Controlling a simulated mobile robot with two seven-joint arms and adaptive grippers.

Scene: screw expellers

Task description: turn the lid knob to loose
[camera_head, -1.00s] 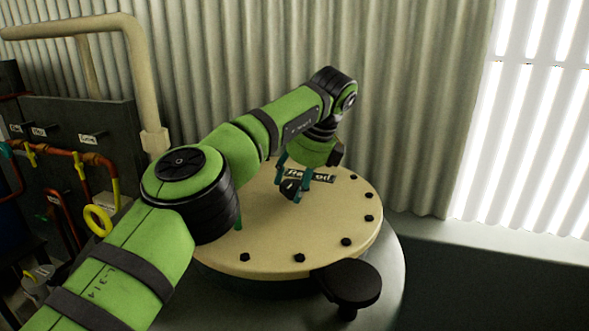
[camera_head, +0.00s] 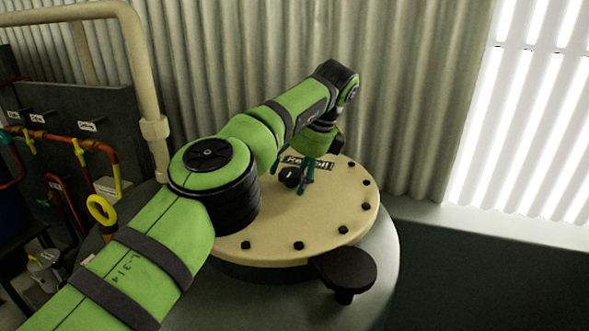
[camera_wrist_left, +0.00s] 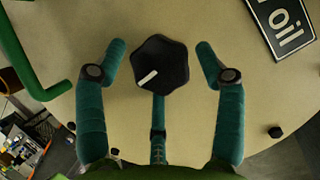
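The lid knob (camera_head: 289,177) is a black knob with a white line, on the cream round lid (camera_head: 270,235). In the left wrist view the knob (camera_wrist_left: 160,65) has scalloped sides, and its white line points to the lower left. My left gripper (camera_head: 298,176) is over the lid at the knob. In the left wrist view its teal fingers (camera_wrist_left: 160,62) are spread open: one on each side of the knob, with gaps, and a third below it. Whether the third finger touches the knob is unclear. My right gripper is not in view.
A label plate (camera_head: 308,162) lies beside the knob. Black bolts ring the lid's edge, and a black round handle (camera_head: 346,270) projects at its front right. Pipes with a yellow ring (camera_head: 101,209) stand at the left. A corrugated wall (camera_head: 415,100) is behind.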

